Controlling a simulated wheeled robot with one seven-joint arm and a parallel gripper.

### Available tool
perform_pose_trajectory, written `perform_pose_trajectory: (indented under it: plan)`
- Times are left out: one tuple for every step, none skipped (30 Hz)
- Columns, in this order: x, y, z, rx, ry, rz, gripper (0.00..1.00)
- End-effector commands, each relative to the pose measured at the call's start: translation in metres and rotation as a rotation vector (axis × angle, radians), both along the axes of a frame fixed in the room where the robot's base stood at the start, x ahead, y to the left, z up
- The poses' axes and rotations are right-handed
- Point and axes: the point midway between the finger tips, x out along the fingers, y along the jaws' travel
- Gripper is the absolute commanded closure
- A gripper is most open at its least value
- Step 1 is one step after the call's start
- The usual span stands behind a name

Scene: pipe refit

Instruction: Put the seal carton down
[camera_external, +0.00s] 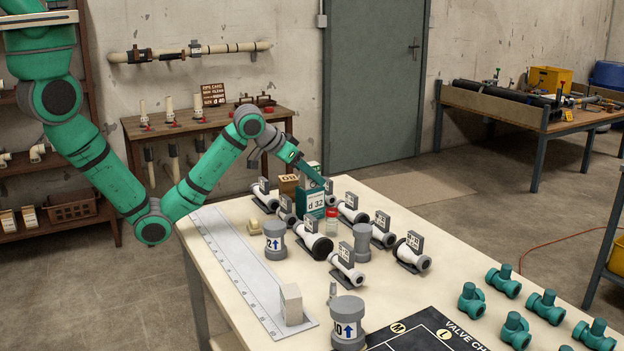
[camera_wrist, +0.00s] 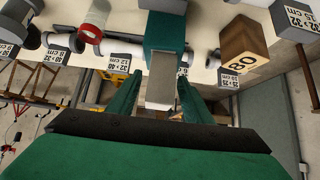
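The seal carton (camera_external: 312,201), a teal box with a white label reading d 32, stands upright among the pipe fittings at the far part of the light table (camera_external: 232,204). My gripper (camera_external: 311,183) reaches down to its upper part from the left. In the wrist view the carton (camera_wrist: 165,36) lies straight ahead, teal with a pale grey part between my two teal fingers. The fingers (camera_wrist: 162,80) come close along both its sides and appear shut on it. Whether its base touches the tabletop is hard to tell.
White pipe fittings (camera_external: 348,266) with size tags crowd around the carton. A red-lidded jar (camera_external: 331,224) stands just in front of it. A wooden block (camera_wrist: 242,48) marked 80 is near my fingers. A ruler strip (camera_external: 236,264) lies along the left edge; green valves (camera_external: 514,329) stand at right.

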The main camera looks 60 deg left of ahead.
Motion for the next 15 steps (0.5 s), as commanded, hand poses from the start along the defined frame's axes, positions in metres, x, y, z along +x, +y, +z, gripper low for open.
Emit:
perform_pose_trajectory:
  plan:
    - [0.000,0.000,0.000,0.000,0.000,0.000,0.54]
    - [0.000,0.000,0.000,0.000,0.000,0.000,0.54]
    - [0.000,0.000,0.001,0.000,-0.001,0.000,0.54]
    - [0.000,0.000,0.002,0.000,-0.001,0.000,0.54]
    - [0.000,0.000,0.003,0.001,-0.001,-0.001,0.54]
    - [-0.001,0.000,0.006,0.000,-0.002,-0.001,0.54]
    - [-0.004,-0.001,0.007,-0.001,-0.002,-0.001,0.54]
    - [-0.006,-0.001,0.010,-0.001,-0.002,-0.001,0.54]
    - [-0.010,-0.001,0.015,-0.001,-0.003,-0.002,0.54]
    - [-0.014,-0.001,0.018,-0.001,-0.003,-0.002,0.54]
    - [-0.018,-0.001,0.022,-0.001,-0.003,-0.002,0.54]
    - [-0.023,-0.001,0.028,-0.001,-0.004,-0.002,0.54]
    - [-0.027,-0.001,0.033,-0.001,-0.005,-0.002,0.54]
    - [-0.032,-0.001,0.037,-0.001,-0.004,-0.002,0.54]
    - [-0.038,-0.001,0.043,-0.001,-0.005,-0.002,0.54]
